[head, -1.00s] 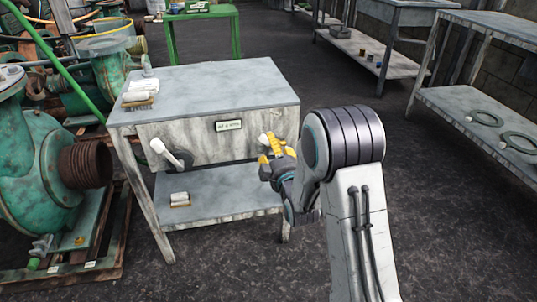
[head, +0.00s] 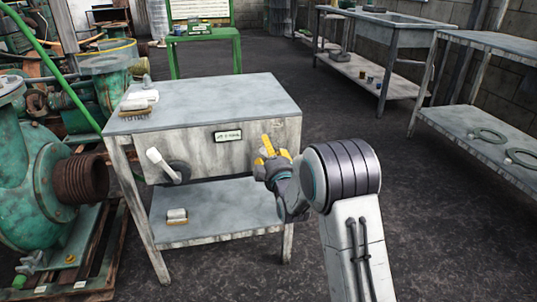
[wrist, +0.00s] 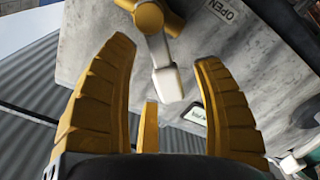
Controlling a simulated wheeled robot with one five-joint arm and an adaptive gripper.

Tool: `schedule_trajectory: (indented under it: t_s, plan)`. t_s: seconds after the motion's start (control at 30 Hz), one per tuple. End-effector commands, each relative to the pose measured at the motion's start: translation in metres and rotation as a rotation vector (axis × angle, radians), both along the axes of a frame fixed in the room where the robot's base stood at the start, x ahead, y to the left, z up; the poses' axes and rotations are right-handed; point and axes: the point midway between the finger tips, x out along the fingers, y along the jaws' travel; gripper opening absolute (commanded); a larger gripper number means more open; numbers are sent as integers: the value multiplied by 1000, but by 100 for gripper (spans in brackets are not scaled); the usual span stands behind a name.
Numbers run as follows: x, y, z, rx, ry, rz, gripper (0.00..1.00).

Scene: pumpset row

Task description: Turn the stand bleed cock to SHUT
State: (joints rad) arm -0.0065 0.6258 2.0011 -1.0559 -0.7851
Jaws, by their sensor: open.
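The bleed cock (wrist: 150,16) shows at the top of the wrist view, a brass body with a pale flat lever (wrist: 166,78) pointing down in that picture. An OPEN label (wrist: 222,10) is beside it on the grey panel. My gripper (wrist: 163,52) is open, and the lever's end lies between its yellow fingers in that view; I see no finger closed on it. In the head view my gripper (head: 267,150) is at the right part of the front panel of the stand (head: 205,150) and hides the cock.
A white-handled lever (head: 160,163) on a dark disc is at the panel's left. A small sign (head: 228,136) is near the panel's middle. Brushes lie on the stand's top (head: 138,99) and lower shelf (head: 177,215). A green pump (head: 40,170) stands left. The floor at right is open.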

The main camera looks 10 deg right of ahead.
Motion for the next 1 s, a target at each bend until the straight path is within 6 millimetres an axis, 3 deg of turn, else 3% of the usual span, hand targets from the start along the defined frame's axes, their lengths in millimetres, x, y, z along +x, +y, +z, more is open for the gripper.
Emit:
schedule_trajectory:
  t_s: [0.47,1.0]
  plan:
    - [6,0,0,0,0,0,63]
    - [6,0,0,0,0,0,15]
